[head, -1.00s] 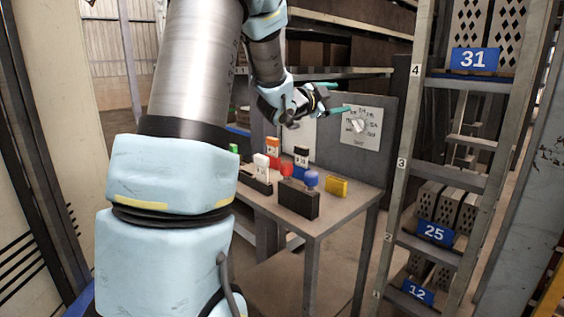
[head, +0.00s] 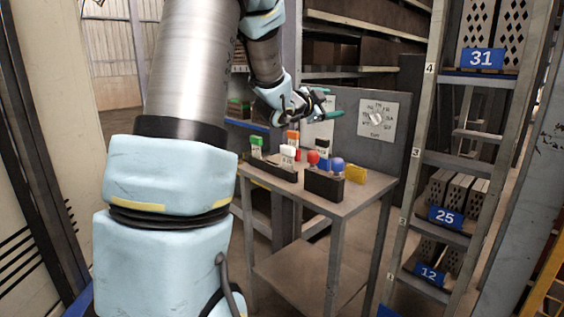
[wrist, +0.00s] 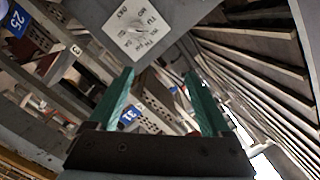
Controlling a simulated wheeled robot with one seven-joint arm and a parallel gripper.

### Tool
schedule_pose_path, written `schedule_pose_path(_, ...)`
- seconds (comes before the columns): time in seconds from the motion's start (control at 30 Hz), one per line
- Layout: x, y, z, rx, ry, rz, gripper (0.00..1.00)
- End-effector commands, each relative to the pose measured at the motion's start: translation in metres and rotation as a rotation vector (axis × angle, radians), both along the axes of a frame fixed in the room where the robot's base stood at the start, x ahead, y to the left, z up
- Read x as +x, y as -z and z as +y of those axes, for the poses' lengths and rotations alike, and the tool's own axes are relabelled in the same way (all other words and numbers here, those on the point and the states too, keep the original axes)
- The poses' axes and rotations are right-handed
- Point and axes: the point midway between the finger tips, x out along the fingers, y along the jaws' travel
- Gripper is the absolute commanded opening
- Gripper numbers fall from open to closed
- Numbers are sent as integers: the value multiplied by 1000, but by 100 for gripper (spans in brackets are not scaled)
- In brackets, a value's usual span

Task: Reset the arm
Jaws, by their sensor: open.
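My gripper (head: 328,104) is open and empty, held in the air above the back of a small grey table (head: 352,203). In the wrist view its two green fingers (wrist: 158,105) stand apart with nothing between them. A white dial plate (head: 377,118) is on the grey panel behind the table, to the right of my gripper. The plate also shows in the wrist view (wrist: 130,32), ahead of the fingers and apart from them.
On the table are stamps with red (head: 313,157) and blue (head: 337,164) knobs in a dark block (head: 324,185), a yellow block (head: 355,174), and green (head: 256,142), white and orange-topped items. A shelf rack (head: 440,160) with numbered blue labels stands right.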

Motion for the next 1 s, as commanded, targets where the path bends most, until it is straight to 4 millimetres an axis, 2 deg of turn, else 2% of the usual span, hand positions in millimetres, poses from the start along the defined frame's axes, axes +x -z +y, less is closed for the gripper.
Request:
schedule_pose_path(0.27, 0, 46, 39, 3, -162, 169, 82)
schedule_pose_path(0.43, -11, 90, 74, 1, -308, 336, 82)
schedule_pose_path(0.53, -26, 124, 99, -4, -414, 466, 82)
schedule_pose_path(0.67, -66, 183, 139, -18, -594, 698, 82)
schedule_pose_path(0.7, -83, 203, 151, -24, -655, 779, 82)
schedule_pose_path(0.8, -125, 240, 173, -39, -780, 959, 82)
schedule_pose_path(1.0, -195, 284, 194, -56, -945, 1213, 82)
